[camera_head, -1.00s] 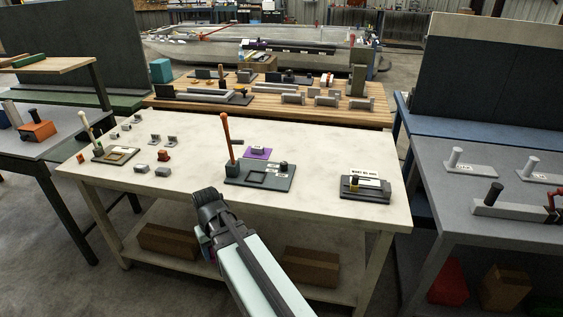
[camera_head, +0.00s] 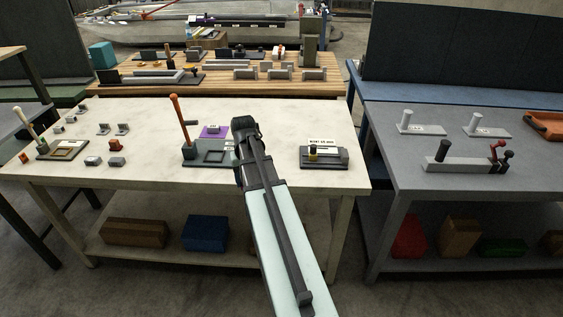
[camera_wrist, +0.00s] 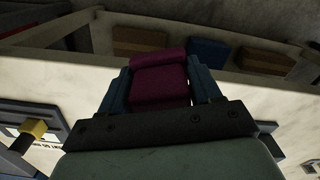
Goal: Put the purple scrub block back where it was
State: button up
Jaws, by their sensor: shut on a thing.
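The purple scrub block (camera_wrist: 158,80) shows in the wrist view, gripped between the two blue-grey fingers of my gripper (camera_wrist: 160,88). In the head view the block is hidden by my gripper (camera_head: 243,126), which appears over the pale table at the right end of a dark grey fixture plate. A flat purple pad (camera_head: 222,134) lies on the table behind that plate, with a small grey labelled block (camera_head: 211,129) on it. The dark fixture plate (camera_head: 190,153) carries an upright orange-handled lever (camera_head: 180,120); my gripper and arm cover its right end.
A grey fixture with a white label (camera_head: 325,157) stands right of my gripper on the pale table (camera_head: 130,175). A grey bench (camera_head: 400,165) stands to the right. Boxes sit on the lower shelf.

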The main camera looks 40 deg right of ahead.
aim_at(281, 161)
jog(key=w+d+r+m, duration=0.2)
jog(key=d+r, duration=0.2)
jog(key=d, duration=0.6)
jog(key=w+d+r+m, duration=0.2)
jog(key=d+r, duration=0.2)
jog(key=d, duration=0.5)
jog(key=shift+w+d+f, duration=0.1)
jog(key=shift+w+f, duration=0.05)
jog(key=shift+f, duration=4.9)
jog(key=shift+f, duration=0.1)
jog(key=o, duration=1)
notch_tip(281, 161, up, 12)
jog(key=shift+r, duration=0.1)
